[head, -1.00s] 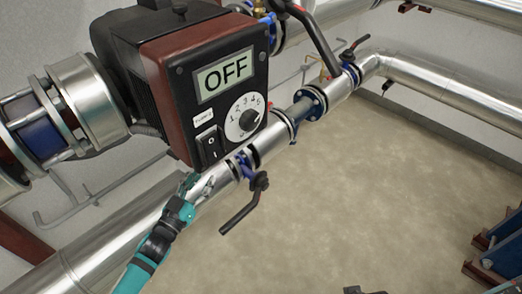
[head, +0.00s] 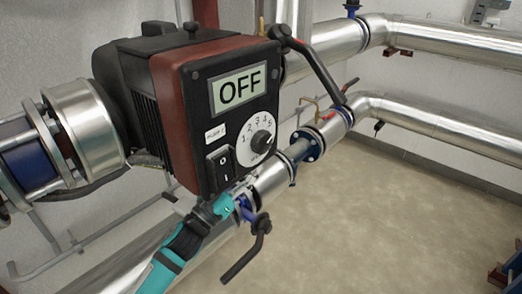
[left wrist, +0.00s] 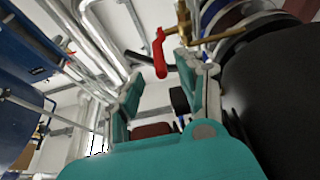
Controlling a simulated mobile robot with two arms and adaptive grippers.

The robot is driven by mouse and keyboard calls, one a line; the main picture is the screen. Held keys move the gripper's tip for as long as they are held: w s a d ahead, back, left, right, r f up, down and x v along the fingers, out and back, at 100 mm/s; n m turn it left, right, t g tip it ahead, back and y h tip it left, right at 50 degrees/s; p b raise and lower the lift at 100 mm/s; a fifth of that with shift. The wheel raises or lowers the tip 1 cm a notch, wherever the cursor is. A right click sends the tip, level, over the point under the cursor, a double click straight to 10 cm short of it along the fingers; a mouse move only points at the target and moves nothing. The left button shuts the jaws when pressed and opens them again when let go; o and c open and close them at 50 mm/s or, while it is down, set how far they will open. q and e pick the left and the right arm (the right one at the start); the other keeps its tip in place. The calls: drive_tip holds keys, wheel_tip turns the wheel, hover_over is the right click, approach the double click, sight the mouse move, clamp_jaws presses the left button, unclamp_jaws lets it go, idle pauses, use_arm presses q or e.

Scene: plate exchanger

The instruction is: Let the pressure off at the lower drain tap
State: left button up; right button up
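In the left wrist view a red lever (left wrist: 160,53) hangs from a brass tap (left wrist: 185,24), beyond my fingers and apart from them. In the head view a small brass fitting (head: 309,104) shows behind the pipe, right of the pump panel; I cannot tell if it is the same tap. My left gripper (head: 243,186) is at the lower edge of the pump panel, its fingertips partly hidden. In the left wrist view its two teal-and-grey fingers (left wrist: 158,90) stand apart with nothing between them. My right gripper is not in view.
The pump control box (head: 238,88) reads OFF and stands right above my left gripper. A black valve handle (head: 250,247) hangs just right of it, and another long black handle (head: 312,68) is higher up. Silver pipes (head: 425,125) run along the wall.

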use_arm(q)
drive_tip(key=x, duration=0.6)
drive_tip(key=shift+c, duration=0.3)
clamp_jaws()
